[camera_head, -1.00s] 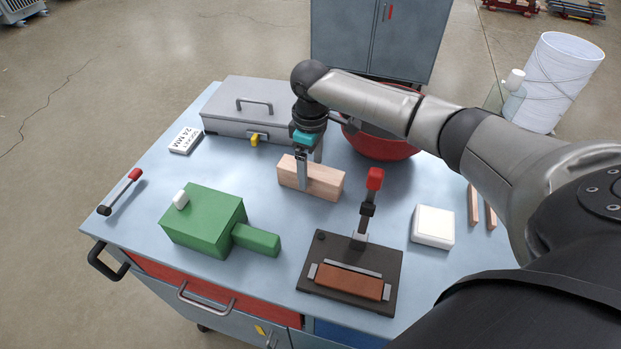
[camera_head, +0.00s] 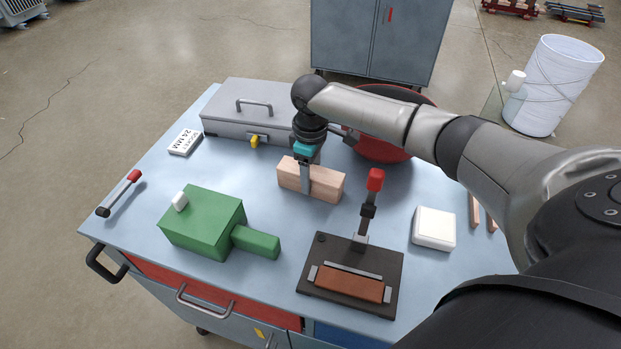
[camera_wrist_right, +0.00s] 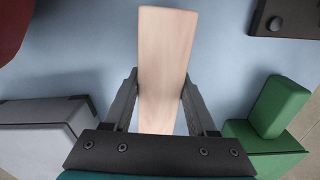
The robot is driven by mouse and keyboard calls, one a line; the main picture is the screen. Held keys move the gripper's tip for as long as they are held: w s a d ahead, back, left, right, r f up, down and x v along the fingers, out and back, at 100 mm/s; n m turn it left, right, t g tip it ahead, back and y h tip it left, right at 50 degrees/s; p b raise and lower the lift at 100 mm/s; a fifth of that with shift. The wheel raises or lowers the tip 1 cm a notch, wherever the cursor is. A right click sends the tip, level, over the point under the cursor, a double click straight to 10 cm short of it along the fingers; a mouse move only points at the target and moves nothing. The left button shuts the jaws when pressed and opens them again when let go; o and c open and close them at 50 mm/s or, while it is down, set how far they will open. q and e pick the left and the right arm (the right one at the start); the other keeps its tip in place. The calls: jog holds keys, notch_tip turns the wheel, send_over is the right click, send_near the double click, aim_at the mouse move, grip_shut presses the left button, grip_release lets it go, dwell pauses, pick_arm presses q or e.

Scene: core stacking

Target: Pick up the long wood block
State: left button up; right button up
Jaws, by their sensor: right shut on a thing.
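The long wood block (camera_head: 326,184) is pale and lies on the blue-grey workbench in the middle of the head view. My right gripper (camera_head: 305,180) comes down on it from above, with one finger showing against its near side. In the right wrist view, the block (camera_wrist_right: 164,65) runs away between the two fingers of the gripper (camera_wrist_right: 160,95), which press on its sides. The gripper is shut on the block. I cannot tell whether the block is lifted at all. My left gripper is not in view.
A grey toolbox (camera_head: 230,119) and a red bowl (camera_head: 375,146) stand behind the block. A green block-shaped object (camera_head: 203,222) is at front left. A dark fixture with a red-tipped lever (camera_head: 374,180) and a white box (camera_head: 433,228) are at front right. Thin wood strips (camera_head: 474,210) lie farther right.

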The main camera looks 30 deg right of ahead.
grip_shut()
jog(key=shift+r, duration=0.1)
notch_tip(320, 180, up, 20)
jog(key=p, duration=0.3)
